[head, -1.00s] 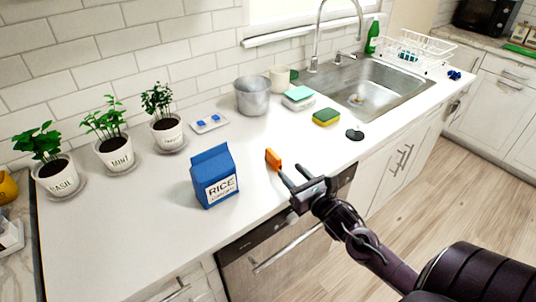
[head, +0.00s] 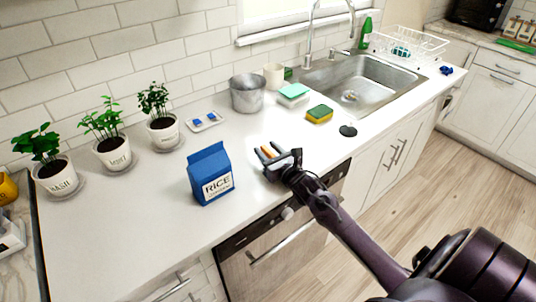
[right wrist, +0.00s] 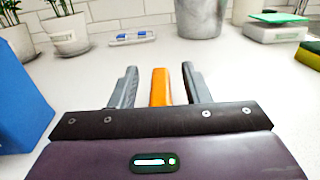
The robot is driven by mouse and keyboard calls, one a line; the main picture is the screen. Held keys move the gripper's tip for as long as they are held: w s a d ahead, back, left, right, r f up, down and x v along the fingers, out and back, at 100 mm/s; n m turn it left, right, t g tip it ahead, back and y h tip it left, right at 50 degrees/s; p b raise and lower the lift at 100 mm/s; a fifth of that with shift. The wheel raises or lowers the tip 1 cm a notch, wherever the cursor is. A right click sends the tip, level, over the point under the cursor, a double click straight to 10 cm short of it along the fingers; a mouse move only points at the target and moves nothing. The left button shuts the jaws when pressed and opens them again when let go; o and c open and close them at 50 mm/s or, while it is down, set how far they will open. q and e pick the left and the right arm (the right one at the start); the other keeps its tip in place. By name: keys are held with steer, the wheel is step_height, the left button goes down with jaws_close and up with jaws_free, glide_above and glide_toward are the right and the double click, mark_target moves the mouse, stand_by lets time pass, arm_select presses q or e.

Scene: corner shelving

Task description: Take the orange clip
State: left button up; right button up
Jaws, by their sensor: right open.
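The orange clip (right wrist: 160,88) lies on the white counter. In the right wrist view it shows between the two fingers of my right gripper (right wrist: 158,90), with a gap on each side. In the head view only part of the clip (head: 267,152) shows, as my right gripper (head: 272,157) covers the rest. My right gripper is open and low over the counter. I cannot tell how far along the fingers the clip reaches. My left gripper is not in view.
A blue rice bag (head: 210,174) stands just left of my right gripper. A metal pot (head: 247,94), a yellow-green sponge (head: 319,114) and a dark round disc (head: 348,131) lie beyond. Potted herbs line the wall at left. The counter (head: 130,225) at front left is clear.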

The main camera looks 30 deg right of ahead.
steer(key=shift+s, duration=0.1)
steer(key=shift+c, duration=0.7)
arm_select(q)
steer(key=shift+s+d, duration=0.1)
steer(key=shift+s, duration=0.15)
arm_select(e)
jaws_close()
steer(key=shift+r, duration=0.1)
